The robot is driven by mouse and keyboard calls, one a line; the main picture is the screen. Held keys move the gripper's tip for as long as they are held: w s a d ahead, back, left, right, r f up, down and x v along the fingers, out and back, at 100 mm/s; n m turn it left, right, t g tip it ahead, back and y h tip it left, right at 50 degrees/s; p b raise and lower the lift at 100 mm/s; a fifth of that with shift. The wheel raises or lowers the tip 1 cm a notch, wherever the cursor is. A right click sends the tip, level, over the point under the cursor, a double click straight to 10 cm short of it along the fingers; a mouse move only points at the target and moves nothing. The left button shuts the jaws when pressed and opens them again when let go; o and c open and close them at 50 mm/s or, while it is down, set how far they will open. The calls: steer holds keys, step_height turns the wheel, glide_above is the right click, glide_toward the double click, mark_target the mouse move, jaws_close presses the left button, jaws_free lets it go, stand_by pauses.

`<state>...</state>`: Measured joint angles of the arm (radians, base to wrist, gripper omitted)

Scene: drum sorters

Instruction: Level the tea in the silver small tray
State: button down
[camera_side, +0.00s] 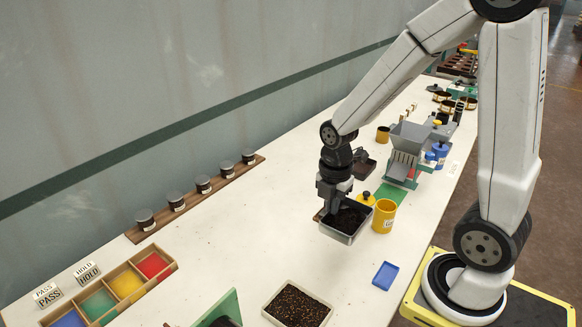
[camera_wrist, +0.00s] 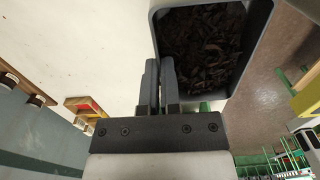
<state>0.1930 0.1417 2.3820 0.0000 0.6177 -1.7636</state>
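The silver small tray (camera_side: 346,238) is a grey metal box with dark loose tea (camera_side: 346,220) in it, right under my gripper (camera_side: 335,205) in the side view. The tray (camera_wrist: 247,75) fills the upper right of the wrist view, with the dark, shredded tea (camera_wrist: 200,45) spread unevenly inside. My gripper (camera_wrist: 160,85) has its two fingers close together on the tray's near left wall, and appears shut on it. The tray looks lifted a little off the table; its underside is hidden.
A yellow canister (camera_side: 384,217) stands just right of the tray. A pale tray of dark grains (camera_side: 272,310) and a small blue tray (camera_side: 385,275) lie in front. A grey hopper (camera_side: 409,138) stands behind.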

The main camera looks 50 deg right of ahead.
steer(key=shift+d, duration=0.65)
steer(key=shift+a, duration=0.75)
steer(key=shift+d, duration=0.8)
steer(key=shift+a, duration=0.1)
